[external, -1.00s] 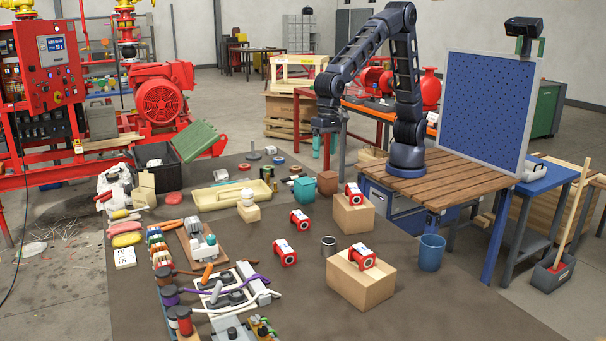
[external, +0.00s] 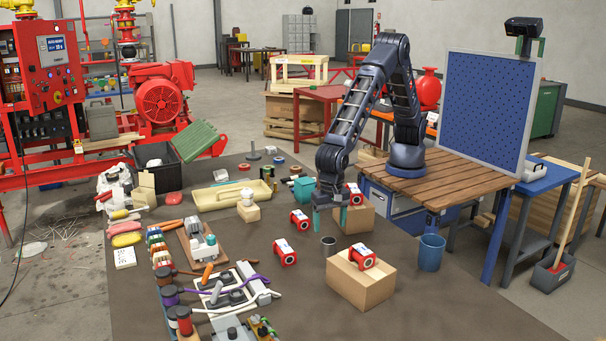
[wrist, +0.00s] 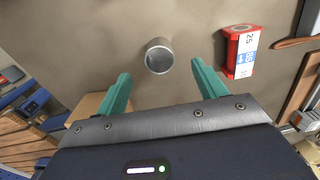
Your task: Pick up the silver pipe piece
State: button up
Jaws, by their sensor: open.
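The silver pipe piece (external: 328,246) is a short grey metal cylinder standing upright on the dark mat. In the wrist view it (wrist: 159,56) shows its open top, just ahead of my fingers and roughly between their lines. My gripper (external: 329,222) is above and a little behind the pipe piece in the external view, pointing down. In the wrist view my gripper (wrist: 160,84) has its two teal fingers apart with nothing between them, and it does not touch the pipe piece.
A red part with a white label (wrist: 241,52) lies beside the pipe piece; others lie nearby, such as one (external: 285,251) to its left. A cardboard box (external: 361,284) with a red part on top stands in front. Another box (external: 361,220) is close to my gripper.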

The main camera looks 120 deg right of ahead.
aim_at(329, 245)
notch_tip(329, 245, down, 4)
jog(key=shift+r, duration=0.2)
jog(key=shift+s+d+f, duration=0.1)
jog(key=shift+d+f, duration=0.05)
jog(key=shift+f, duration=1.25)
jog(key=shift+s+d+f, duration=0.1)
jog(key=shift+f, duration=1.3)
jog(key=c, duration=1.1)
